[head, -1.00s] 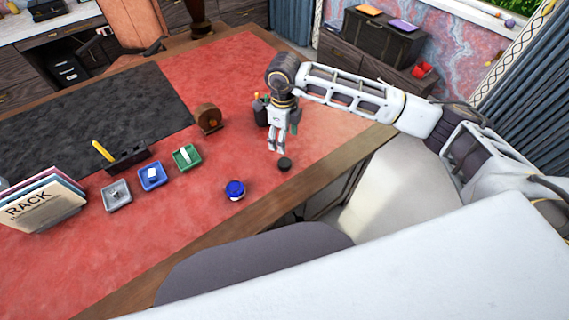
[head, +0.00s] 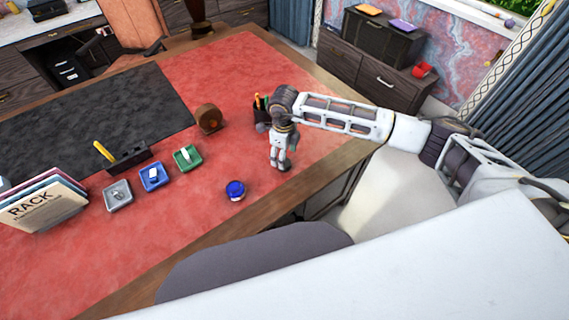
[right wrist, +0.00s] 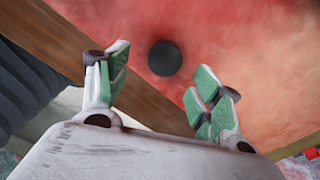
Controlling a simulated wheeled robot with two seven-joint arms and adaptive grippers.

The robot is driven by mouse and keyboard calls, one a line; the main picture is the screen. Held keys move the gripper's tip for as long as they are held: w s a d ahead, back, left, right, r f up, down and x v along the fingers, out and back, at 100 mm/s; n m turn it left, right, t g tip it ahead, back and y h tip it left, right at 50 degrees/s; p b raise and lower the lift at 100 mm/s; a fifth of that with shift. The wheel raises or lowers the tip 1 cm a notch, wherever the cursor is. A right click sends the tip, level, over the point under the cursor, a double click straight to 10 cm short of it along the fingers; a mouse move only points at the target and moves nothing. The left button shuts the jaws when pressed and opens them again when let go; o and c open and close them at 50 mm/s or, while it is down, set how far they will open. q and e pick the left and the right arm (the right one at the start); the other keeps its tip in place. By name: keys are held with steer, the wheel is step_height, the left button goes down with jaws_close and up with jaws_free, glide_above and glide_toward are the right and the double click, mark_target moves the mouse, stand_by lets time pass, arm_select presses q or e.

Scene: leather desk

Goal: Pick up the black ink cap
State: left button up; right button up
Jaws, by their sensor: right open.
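The black ink cap (right wrist: 165,58) is a dark round disc lying flat on the red desk top in the right wrist view. It shows just beyond and between the green-padded fingertips of my right gripper (right wrist: 158,78), which is open and empty. In the head view my right gripper (head: 280,164) points down over the cap's place near the desk's front edge and mostly hides it. The gap in height between fingertips and cap is hard to tell. My left gripper is not in view.
A blue-topped jar (head: 235,190) stands left of my right gripper. Grey (head: 118,195), blue (head: 153,176) and green (head: 187,158) trays lie further left. A dark pen cup (head: 261,113) stands close behind the gripper. The wooden desk edge (head: 243,216) is near.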

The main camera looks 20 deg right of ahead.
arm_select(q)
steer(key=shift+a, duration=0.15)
arm_select(e)
steer(key=shift+f, duration=0.1)
steer(key=shift+w+d+f, duration=0.1)
steer(key=shift+f, duration=0.4)
step_height(320, 180, down, 3)
steer(key=shift+w+d+r+p, duration=0.1)
steer(key=shift+w+d+p, duration=0.05)
steer(key=shift+p, duration=0.35)
steer(key=shift+f, duration=0.6)
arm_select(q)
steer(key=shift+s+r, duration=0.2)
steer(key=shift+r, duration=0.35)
arm_select(e)
steer(key=c, duration=0.8)
